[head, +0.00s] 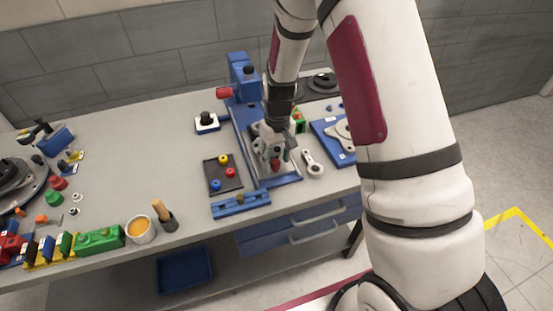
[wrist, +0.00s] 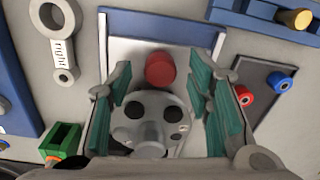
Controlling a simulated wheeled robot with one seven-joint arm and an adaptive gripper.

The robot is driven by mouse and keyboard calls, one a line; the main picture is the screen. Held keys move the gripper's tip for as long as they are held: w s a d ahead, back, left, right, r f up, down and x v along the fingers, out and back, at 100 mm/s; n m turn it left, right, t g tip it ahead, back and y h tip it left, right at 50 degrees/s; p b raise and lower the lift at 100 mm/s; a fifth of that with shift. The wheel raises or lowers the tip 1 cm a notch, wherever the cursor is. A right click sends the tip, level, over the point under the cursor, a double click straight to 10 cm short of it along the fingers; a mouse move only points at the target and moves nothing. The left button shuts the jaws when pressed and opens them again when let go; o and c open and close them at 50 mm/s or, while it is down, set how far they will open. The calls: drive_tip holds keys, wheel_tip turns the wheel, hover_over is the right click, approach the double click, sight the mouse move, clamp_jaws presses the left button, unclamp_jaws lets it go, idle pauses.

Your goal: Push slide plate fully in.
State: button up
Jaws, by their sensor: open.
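The slide plate (wrist: 130,50) is a pale flat plate in a blue frame (wrist: 150,24), with an upright red knob (wrist: 160,70) near one end. A grey round part (wrist: 150,115) with dark holes and a central stub shows beside the knob; I cannot tell whether it is fixed to the plate. My gripper (wrist: 163,92) is open above the plate, its teal-padded fingers on either side of the knob and round part. No contact is clear. In the head view my gripper (head: 273,150) hides much of the plate, and the red knob (head: 275,165) shows just below it.
A blue press-like stand (head: 243,75) rises behind the fixture. A dark pad (head: 222,172) with coloured knobs lies left, and a grey link (head: 312,165) lies right. A blue bar (head: 240,205) lies near the bench front.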

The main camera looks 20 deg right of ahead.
drive_tip(key=shift+f, duration=0.35)
drive_tip(key=shift+c, duration=0.5)
clamp_jaws()
drive_tip(key=shift+w, duration=0.1)
drive_tip(key=w+b, duration=0.9)
drive_tip(key=w, duration=0.4)
drive_tip(key=shift+w+f, duration=0.1)
drive_tip(key=shift+w, duration=0.2)
drive_tip(key=shift+w+b, duration=0.7)
drive_tip(key=shift+w, duration=0.1)
drive_tip(key=shift+w+r, duration=0.1)
drive_tip(key=shift+r, duration=0.1)
